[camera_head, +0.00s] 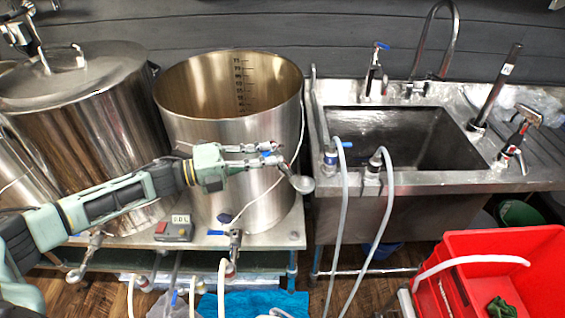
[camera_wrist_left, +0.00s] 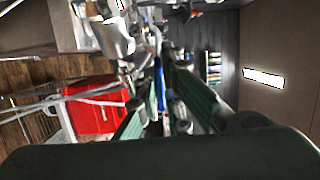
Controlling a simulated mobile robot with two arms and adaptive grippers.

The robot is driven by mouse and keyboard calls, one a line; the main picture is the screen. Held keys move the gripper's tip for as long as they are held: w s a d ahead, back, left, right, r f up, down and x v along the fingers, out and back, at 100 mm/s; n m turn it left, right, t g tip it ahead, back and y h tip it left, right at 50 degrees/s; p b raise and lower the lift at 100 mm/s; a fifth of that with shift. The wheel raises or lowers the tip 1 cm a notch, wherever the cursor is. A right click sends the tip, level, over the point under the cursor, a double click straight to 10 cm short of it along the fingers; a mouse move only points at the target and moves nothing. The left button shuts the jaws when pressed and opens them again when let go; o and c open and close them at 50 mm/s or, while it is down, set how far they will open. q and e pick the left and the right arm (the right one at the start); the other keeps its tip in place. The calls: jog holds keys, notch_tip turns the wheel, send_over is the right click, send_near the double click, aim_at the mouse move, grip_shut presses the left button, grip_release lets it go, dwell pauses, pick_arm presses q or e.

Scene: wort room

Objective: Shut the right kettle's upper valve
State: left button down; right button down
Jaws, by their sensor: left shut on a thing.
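The right kettle (camera_head: 185,120) is the open steel pot with a level scale inside. Its upper valve (camera_head: 299,183) sticks out at the front right of the wall, beside my gripper. My left gripper (camera_head: 266,154) reaches across the kettle's front from the left and is shut on the valve's blue handle. In the left wrist view the blue handle (camera_wrist_left: 158,78) shows between the two green-sided fingers (camera_wrist_left: 163,112). The fingers hide much of the handle and the valve body, so I cannot tell its exact angle. My right gripper is not in view.
A lidded kettle (camera_head: 85,95) stands to the left. A sink (camera_head: 400,140) with taps and pale hoses (camera_head: 343,220) is to the right. A red crate (camera_head: 490,255) stands at the front right. A lower valve (camera_head: 235,243) and a small box (camera_head: 174,229) sit below my arm.

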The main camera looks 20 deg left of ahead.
pick_arm(q)
jog(key=shift+a+f, duration=0.1)
jog(key=shift+a, duration=0.1)
dwell(0.4)
jog(key=c, duration=2.2)
grip_release()
jog(key=shift+o, duration=0.2)
jog(key=v, duration=1.2)
jog(key=shift+w+a, duration=0.15)
jog(key=shift+w, duration=0.05)
